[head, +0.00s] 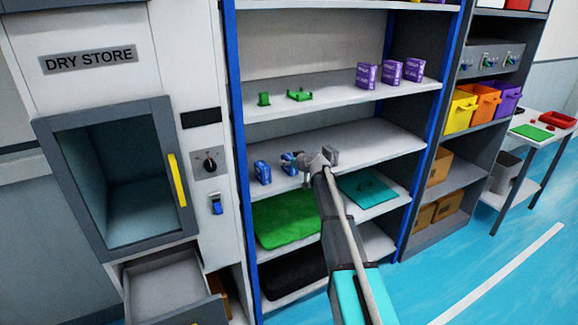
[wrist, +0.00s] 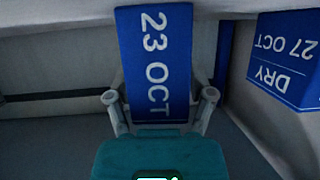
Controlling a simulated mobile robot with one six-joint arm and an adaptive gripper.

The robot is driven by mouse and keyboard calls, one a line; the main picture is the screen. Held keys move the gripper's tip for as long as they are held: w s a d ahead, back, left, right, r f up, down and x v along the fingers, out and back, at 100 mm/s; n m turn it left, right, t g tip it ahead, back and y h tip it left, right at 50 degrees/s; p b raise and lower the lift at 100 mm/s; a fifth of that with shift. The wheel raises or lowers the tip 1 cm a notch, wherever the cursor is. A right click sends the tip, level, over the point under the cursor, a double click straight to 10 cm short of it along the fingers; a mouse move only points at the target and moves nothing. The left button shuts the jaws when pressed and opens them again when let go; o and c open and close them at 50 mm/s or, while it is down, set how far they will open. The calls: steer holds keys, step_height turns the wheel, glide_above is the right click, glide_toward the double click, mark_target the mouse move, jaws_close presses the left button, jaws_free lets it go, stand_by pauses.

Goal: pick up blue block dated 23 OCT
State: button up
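The blue block dated 23 OCT (wrist: 158,60) fills the upper middle of the wrist view, its white lettering running sideways. It lies between the two fingers of my gripper (wrist: 160,97), which are spread with a narrow gap visible at each side. I cannot tell how far the fingertips reach along the block. In the head view, my gripper (head: 303,161) is at the middle shelf, beside a blue block (head: 288,158) that it partly hides. A second blue block, marked DRY 27 OCT (wrist: 285,60), appears upside down at the right of the wrist view.
Another blue block (head: 263,172) stands left of my gripper on the middle shelf (head: 365,145). A grey item (head: 331,154) is just right of it. Purple boxes (head: 391,71) and green parts (head: 299,95) are on the shelf above. A blue upright (head: 238,150) borders the left side.

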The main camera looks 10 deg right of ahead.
mark_target(290, 157)
jaws_close()
steer(key=shift+r, duration=0.2)
step_height(290, 157, up, 3)
steer(key=p, duration=0.3)
steer(key=s+r+p, duration=0.9)
steer(key=s+p, duration=0.1)
steer(key=s, duration=0.4)
steer(key=shift+r, duration=0.3)
stand_by(0.4)
